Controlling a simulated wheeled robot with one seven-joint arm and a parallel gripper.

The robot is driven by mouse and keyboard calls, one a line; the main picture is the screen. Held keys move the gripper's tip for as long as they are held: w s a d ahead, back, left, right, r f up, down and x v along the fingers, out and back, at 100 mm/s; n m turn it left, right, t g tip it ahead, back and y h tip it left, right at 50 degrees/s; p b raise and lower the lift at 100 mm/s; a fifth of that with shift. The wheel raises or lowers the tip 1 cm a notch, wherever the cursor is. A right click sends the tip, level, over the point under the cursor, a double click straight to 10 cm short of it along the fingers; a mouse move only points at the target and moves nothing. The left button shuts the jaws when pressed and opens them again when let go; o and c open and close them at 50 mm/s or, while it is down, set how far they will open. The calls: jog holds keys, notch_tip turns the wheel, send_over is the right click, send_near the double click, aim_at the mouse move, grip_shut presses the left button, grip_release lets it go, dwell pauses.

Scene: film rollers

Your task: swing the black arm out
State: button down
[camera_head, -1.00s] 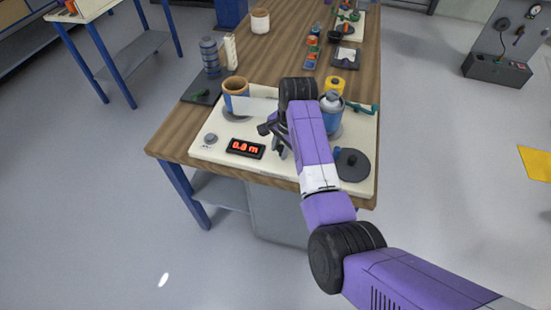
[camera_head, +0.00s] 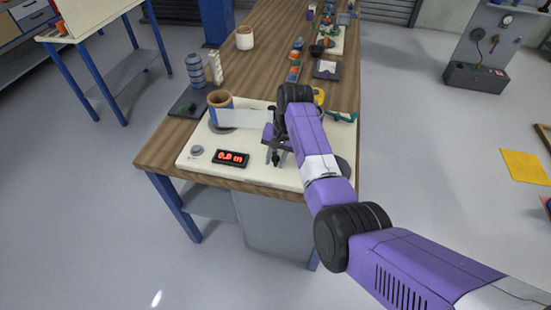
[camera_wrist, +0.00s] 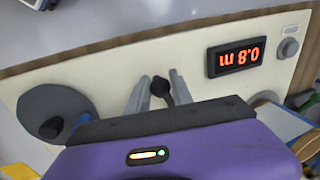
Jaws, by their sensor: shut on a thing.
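The black arm (camera_wrist: 163,91), with a rounded black end, shows between the two grey fingers of my gripper (camera_wrist: 158,88) in the wrist view. My gripper is shut on it, low over the cream panel (camera_wrist: 110,58). In the head view my gripper (camera_head: 278,150) is over the panel's middle, right of the red-digit display (camera_head: 231,158). The display also shows in the wrist view (camera_wrist: 237,57). A blue and tan roller (camera_head: 219,108) stands at the panel's back left, with a pale film strip (camera_head: 243,118) running right from it. My wrist hides the strip's far end and the black arm's pivot.
A dark disc with a knob (camera_wrist: 55,112) lies on the panel, mostly hidden behind my arm in the head view. A grey-blue stacked cylinder (camera_head: 196,69) and a white tub (camera_head: 244,38) stand farther back on the wooden bench. A round knob (camera_head: 197,150) sits at the panel's left.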

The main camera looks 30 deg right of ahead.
jog(key=shift+d, duration=0.1)
jog(key=c, duration=1.1)
grip_release()
jog(key=shift+c, duration=0.2)
jog(key=shift+r, duration=0.1)
notch_tip(320, 180, up, 8)
jog(key=d, duration=0.1)
jog(key=shift+s+f+b, duration=0.25)
jog(key=shift+s+b, duration=0.1)
jog(key=shift+s, duration=0.1)
jog(key=shift+d, duration=0.1)
